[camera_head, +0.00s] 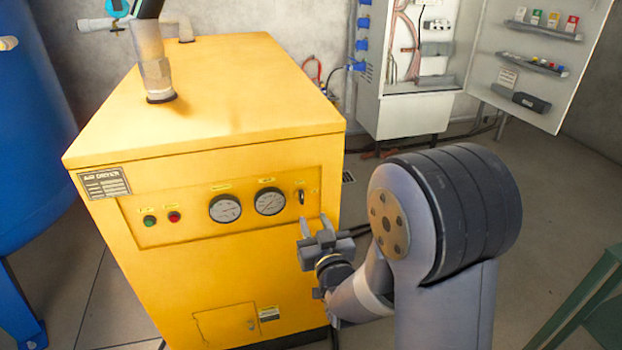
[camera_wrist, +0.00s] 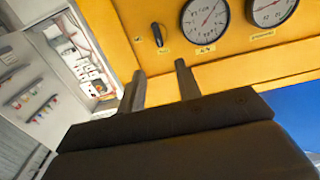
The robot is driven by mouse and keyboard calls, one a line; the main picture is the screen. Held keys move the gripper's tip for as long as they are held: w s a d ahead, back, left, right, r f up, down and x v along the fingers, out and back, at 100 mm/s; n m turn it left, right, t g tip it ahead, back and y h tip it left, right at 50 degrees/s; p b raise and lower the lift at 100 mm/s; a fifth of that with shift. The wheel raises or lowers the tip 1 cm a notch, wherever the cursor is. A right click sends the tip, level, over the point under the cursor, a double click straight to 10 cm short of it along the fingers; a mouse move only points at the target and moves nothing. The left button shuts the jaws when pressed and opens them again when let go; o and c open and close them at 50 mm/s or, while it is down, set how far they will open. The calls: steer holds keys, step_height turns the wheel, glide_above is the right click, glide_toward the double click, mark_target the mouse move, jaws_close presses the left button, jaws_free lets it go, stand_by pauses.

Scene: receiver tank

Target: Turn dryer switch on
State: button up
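The yellow air dryer (camera_head: 215,270) stands in the middle of the head view. Its switch is a small dark handle (camera_head: 301,196) at the right end of the front panel, right of two round gauges. In the wrist view the switch (camera_wrist: 157,35) looks nearly upright with a slight tilt, beyond my fingertips. My gripper (camera_head: 316,224) is in front of the panel, just below and right of the switch. Its two fingers (camera_wrist: 160,78) are apart with nothing between them. The fingers look clear of the switch.
A green and a red button (camera_head: 161,219) sit at the panel's left. A pipe (camera_head: 154,60) rises from the dryer top. A blue tank (camera_head: 30,130) stands at left and an open electrical cabinet (camera_head: 412,110) behind. A green frame (camera_head: 585,295) is at lower right.

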mark_target(302, 194)
steer(key=p+x, duration=0.1)
steer(key=x, duration=0.9)
steer(key=shift+w+a, duration=0.1)
steer(key=shift+w, duration=0.2)
steer(key=shift+c, duration=0.4)
jaws_close()
